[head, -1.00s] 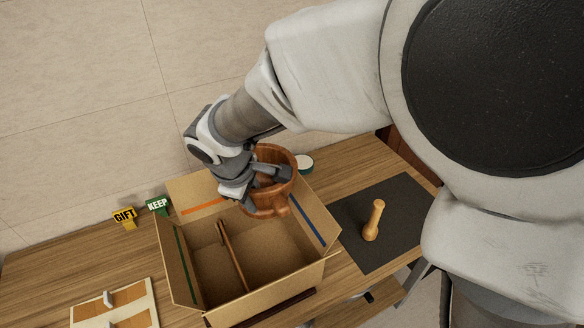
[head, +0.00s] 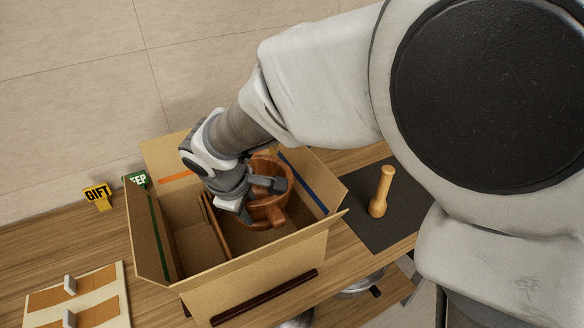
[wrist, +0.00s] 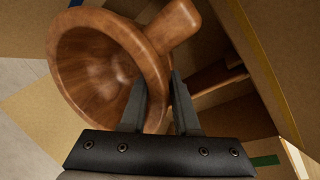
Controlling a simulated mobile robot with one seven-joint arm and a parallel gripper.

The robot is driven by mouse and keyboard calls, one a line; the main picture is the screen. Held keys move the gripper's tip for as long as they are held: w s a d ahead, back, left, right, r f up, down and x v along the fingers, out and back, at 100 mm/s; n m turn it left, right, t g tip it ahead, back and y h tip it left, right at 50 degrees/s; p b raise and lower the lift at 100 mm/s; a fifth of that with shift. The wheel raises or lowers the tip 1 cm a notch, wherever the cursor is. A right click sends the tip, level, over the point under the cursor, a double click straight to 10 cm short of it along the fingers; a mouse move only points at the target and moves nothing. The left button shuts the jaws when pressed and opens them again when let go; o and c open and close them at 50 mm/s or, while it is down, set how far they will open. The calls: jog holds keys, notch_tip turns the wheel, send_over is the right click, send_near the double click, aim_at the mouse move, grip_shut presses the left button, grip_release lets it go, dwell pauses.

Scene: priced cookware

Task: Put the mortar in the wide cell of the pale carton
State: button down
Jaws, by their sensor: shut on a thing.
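The mortar (head: 268,207) is a brown wooden bowl with a stubby handle. My gripper (head: 262,186) is shut on its wall. In the head view the mortar is over the right, wider cell of the pale carton (head: 262,272), and seems partly below the rim; whether it touches the floor I cannot tell. A thin divider (head: 215,226) splits the carton into a narrow left cell and a wide right cell. In the wrist view the mortar (wrist: 105,62) is tilted in the picture, its wall between the two fingers (wrist: 158,105), its handle pointing up right.
A wooden pestle (head: 381,192) stands on a dark mat (head: 362,232) right of the carton. A pale board (head: 95,300) lies at front left. The carton's flaps are open.

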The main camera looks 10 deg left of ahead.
notch_tip(320, 180, down, 10)
jog(key=shift+f+b, duration=0.25)
jog(key=shift+b, duration=0.95)
jog(key=shift+f, duration=0.25)
jog(key=c, duration=0.7)
grip_release()
jog(key=shift+o, duration=0.2)
jog(key=shift+r, duration=0.15)
jog(key=shift+r, duration=0.2)
jog(key=p+v, duration=0.2)
jog(key=v, duration=0.9)
jog(key=shift+s+r, duration=0.2)
jog(key=shift+r, duration=0.15)
